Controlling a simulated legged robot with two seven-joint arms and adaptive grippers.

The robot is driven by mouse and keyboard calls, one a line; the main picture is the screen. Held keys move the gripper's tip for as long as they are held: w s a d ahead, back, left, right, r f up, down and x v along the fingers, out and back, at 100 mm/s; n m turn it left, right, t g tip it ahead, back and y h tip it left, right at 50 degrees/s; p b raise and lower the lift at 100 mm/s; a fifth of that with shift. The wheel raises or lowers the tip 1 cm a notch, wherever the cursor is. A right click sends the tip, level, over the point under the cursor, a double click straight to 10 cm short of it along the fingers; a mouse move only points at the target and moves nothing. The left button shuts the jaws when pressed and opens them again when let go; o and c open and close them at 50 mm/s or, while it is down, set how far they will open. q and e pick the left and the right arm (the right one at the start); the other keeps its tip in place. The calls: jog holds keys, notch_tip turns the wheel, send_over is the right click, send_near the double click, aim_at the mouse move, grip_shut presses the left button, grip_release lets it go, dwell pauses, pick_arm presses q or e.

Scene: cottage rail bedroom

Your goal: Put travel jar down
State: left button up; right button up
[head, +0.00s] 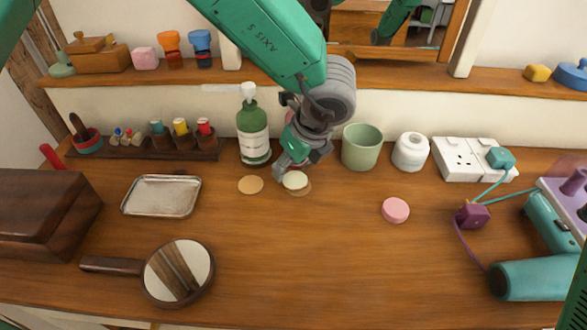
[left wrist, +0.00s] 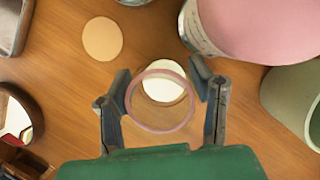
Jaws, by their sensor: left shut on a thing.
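My left gripper (head: 290,172) is shut on the travel jar, a small open jar with a pale cream top (head: 295,180). In the left wrist view the jar's pinkish, see-through rim (left wrist: 133,112) sits between the two fingers (left wrist: 162,92), with cream showing inside it. In the head view the jar is low over a tan round disc (head: 303,190), which it partly covers. I cannot tell whether the jar touches it. Another tan disc (head: 250,184) lies bare to the left. My right gripper is not in view.
A green pump bottle (head: 253,135) stands left of the gripper and a pale green cup (head: 362,147) to the right. A large pink-topped container (left wrist: 260,25) is close in the wrist view. A pink disc (head: 396,209), tray (head: 161,195) and hand mirror (head: 178,272) surround clear front-middle wood.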

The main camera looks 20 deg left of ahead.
pick_arm(q)
jog(key=shift+f, duration=0.4)
jog(key=shift+d+r, duration=0.1)
jog(key=shift+d, duration=0.55)
jog(key=o, duration=1.4)
jog(key=shift+c, duration=0.2)
jog(key=shift+a, duration=0.5)
jog(key=shift+r, duration=0.2)
jog(key=p+v, duration=0.2)
jog(key=v, duration=0.9)
jog(key=shift+d+r, duration=0.2)
jog(key=shift+d, duration=0.2)
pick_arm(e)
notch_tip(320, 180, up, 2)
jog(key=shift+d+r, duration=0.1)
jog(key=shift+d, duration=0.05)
pick_arm(q)
jog(key=shift+s+d, duration=0.1)
jog(key=shift+d, duration=0.05)
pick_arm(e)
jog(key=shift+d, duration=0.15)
